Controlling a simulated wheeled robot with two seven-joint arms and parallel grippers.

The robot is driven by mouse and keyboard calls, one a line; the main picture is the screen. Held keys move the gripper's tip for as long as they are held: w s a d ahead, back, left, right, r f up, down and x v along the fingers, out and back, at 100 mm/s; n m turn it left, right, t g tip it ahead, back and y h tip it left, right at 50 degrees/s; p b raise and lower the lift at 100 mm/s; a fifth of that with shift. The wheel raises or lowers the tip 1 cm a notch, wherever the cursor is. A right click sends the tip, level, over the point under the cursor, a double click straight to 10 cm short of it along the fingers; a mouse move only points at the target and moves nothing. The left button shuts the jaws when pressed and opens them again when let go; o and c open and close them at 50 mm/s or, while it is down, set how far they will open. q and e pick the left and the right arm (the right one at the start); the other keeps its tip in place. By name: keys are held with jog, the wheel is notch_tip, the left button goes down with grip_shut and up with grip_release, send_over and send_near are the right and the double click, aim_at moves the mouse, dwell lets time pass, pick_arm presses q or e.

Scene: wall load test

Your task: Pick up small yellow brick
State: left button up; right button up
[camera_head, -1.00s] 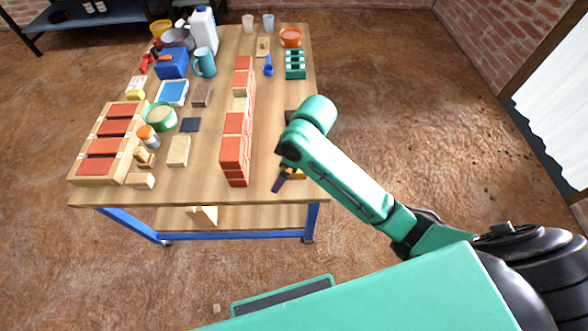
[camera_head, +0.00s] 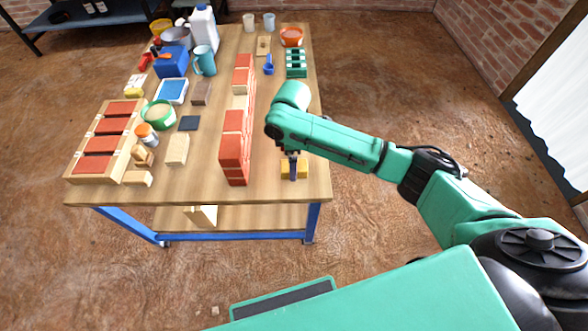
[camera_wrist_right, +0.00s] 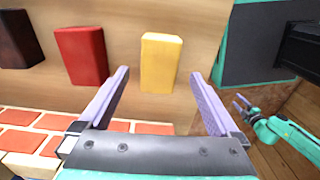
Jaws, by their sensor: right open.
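The small yellow brick (camera_head: 302,168) lies on the table near its front right corner, partly hidden by my right gripper in the head view. The right wrist view shows the yellow brick (camera_wrist_right: 160,62) standing out clearly, ahead of the two fingers and roughly centred between them. My right gripper (camera_head: 294,171) points down over the brick, open and empty. In the right wrist view its fingers (camera_wrist_right: 159,75) are spread wider than the brick, and I see no contact. My left arm's gripper (camera_wrist_right: 240,104) seems to show small at the right of the wrist view, too small to read.
A red brick wall (camera_head: 234,150) stands left of my right gripper. A red brick (camera_wrist_right: 82,55) and a dark brick (camera_wrist_right: 17,40) lie in a row beside the yellow one. A green rack (camera_head: 296,64) stands farther back. The table's right edge is close.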

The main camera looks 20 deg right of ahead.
notch_tip(320, 180, down, 3)
jog(key=shift+w+f, duration=0.1)
grip_shut()
notch_tip(320, 180, up, 20)
jog(key=p, duration=0.3)
jog(key=shift+r, duration=0.2)
